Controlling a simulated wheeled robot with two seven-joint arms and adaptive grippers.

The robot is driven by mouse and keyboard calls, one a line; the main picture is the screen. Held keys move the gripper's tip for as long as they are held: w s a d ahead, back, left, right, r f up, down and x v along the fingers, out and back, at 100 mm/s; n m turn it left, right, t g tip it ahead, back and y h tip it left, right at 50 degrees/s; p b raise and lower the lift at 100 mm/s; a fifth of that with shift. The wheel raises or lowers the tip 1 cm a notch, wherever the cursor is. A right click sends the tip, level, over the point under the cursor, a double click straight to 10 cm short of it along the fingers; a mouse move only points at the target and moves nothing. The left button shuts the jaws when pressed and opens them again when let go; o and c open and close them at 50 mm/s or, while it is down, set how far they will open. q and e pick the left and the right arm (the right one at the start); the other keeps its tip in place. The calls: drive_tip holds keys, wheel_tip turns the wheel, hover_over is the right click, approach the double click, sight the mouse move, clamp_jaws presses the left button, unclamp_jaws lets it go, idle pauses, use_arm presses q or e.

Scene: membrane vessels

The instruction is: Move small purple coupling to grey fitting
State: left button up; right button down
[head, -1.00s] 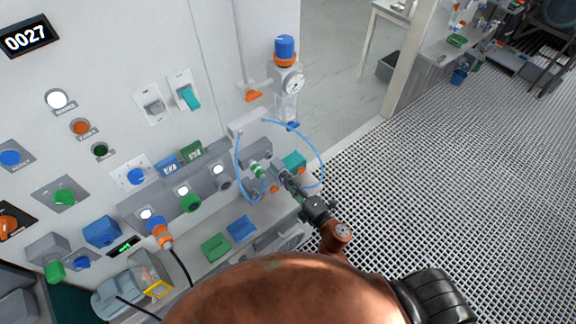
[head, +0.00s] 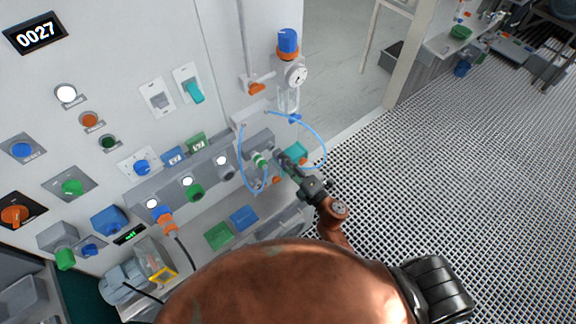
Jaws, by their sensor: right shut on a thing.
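My right gripper (head: 279,159) is beside the wall panel, at the blue hose loop, just right of a small green-and-white fitting (head: 260,160). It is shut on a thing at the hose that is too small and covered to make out. I cannot pick out any purple on it. A grey fitting (head: 226,171) seems to sit on the grey rail under the rightmost white lamp, left of the gripper and apart from it. My left gripper is not in view.
The thin blue hose (head: 321,144) loops around my gripper. A green fitting (head: 196,193) and an orange-blue plug (head: 164,220) with a black cable sit along the rail (head: 172,188). A gauge (head: 297,75) stands above. Open grating floor (head: 440,190) lies right.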

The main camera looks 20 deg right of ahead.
drive_tip(key=shift+x, duration=1.75)
drive_tip(key=shift+b, duration=0.3)
drive_tip(key=shift+w+a, duration=0.25)
drive_tip(key=shift+w, duration=0.3)
idle(0.9)
drive_tip(key=c, duration=1.5)
unclamp_jaws()
